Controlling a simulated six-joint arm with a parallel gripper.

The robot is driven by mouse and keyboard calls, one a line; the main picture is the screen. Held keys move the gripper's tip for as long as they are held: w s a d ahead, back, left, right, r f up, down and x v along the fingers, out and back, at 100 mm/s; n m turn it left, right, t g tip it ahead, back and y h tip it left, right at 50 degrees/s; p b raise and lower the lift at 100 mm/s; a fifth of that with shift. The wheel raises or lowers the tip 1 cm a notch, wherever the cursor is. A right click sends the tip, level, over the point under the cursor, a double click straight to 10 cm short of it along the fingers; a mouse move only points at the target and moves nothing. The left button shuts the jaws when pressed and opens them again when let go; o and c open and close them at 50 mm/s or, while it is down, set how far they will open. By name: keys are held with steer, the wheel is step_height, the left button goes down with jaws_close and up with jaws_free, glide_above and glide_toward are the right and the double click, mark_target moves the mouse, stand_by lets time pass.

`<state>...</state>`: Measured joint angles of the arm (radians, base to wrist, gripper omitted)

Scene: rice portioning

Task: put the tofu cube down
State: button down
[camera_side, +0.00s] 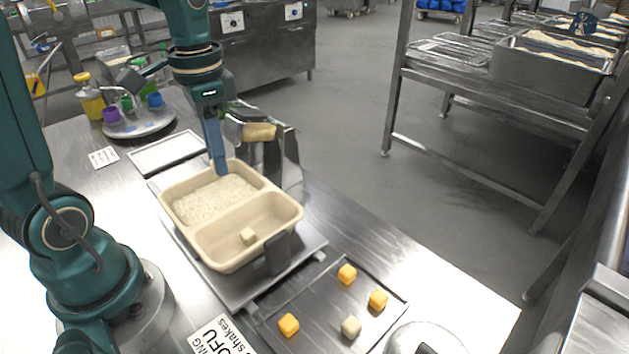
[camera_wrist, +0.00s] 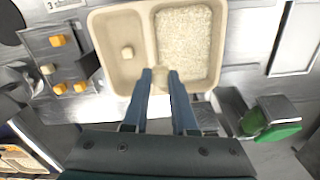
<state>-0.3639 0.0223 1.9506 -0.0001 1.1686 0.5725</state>
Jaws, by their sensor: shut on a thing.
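The beige two-compartment tray (camera_side: 240,258) has rice (camera_side: 212,199) in one compartment and a pale tofu cube (camera_side: 248,236) on the floor of the other. In the wrist view the same cube (camera_wrist: 127,52) lies left of the divider and the rice (camera_wrist: 184,40) right of it. My gripper (camera_side: 222,172) points down at the tray's far long rim, beside the rice compartment. In the wrist view my gripper (camera_wrist: 160,74) is shut on another pale tofu cube (camera_wrist: 163,78), near the rim at the divider's end. This held cube is hidden in the side view.
A dark metal tray (camera_side: 318,326) holds several cubes, orange ones and a pale one (camera_side: 351,326). Metal containers (camera_side: 275,160) stand behind the beige tray. A round plate (camera_side: 138,122) with small coloured cups is at the back left. A printed card (camera_side: 222,338) lies in front.

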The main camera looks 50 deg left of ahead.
steer(key=s+a+n, duration=0.1)
steer(key=a+n, duration=0.1)
steer(key=a, duration=0.2)
glide_above(269, 228)
step_height(269, 228, down, 6)
steer(key=shift+s+f, duration=0.1)
steer(key=shift+f, duration=2.05)
steer(key=shift+f, duration=0.15)
steer(key=c, duration=1)
jaws_free()
